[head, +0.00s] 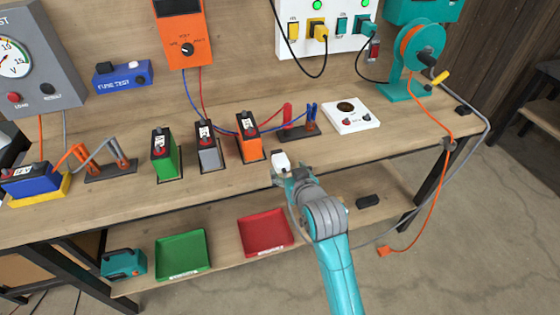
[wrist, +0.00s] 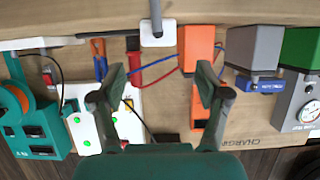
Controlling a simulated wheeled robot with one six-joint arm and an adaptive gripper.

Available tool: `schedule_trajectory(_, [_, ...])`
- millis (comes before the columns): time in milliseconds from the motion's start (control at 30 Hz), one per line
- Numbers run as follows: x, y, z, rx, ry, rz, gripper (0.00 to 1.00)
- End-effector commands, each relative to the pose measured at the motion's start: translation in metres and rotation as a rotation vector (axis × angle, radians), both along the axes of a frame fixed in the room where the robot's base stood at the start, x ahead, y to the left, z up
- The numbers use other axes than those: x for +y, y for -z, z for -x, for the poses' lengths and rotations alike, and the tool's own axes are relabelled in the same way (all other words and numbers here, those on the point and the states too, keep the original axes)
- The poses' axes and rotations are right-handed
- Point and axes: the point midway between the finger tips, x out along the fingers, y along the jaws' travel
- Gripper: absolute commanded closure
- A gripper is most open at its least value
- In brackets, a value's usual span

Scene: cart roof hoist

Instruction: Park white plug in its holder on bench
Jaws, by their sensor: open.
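A white block (head: 281,161), which looks like the white plug, stands at the front edge of the bench (head: 215,185), just beyond my gripper tips. In the wrist view the white plug (wrist: 147,40) has a grey cord (wrist: 155,8) running from it to the top edge of the picture. My gripper (head: 288,172) is open; its fingers (wrist: 160,75) are spread wide, with the plug ahead and roughly centred between them, not visibly gripped. I cannot make out a separate holder; the plug's underside is hidden by my gripper and arm.
Behind the plug stand an orange block (head: 249,148), a grey block (head: 208,157) and a stand with red and blue clips (head: 298,131). A white box (head: 350,116) sits to the right. Red (head: 265,234) and green (head: 183,254) trays lie on the lower shelf.

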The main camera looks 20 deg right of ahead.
Motion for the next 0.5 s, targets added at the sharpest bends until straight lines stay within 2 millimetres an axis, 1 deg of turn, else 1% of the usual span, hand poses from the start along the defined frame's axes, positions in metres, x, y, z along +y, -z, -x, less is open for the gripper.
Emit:
schedule_trajectory(33, [0.0, 0.003, -0.008, 0.0, 0.0, 0.0, 0.25])
schedule_trajectory(200, [0.0, 0.012, -0.03, 0.0, 0.0, 0.0, 0.25])
schedule_trajectory(500, [-0.001, 0.022, -0.05, 0.0, 0.0, 0.0, 0.25])
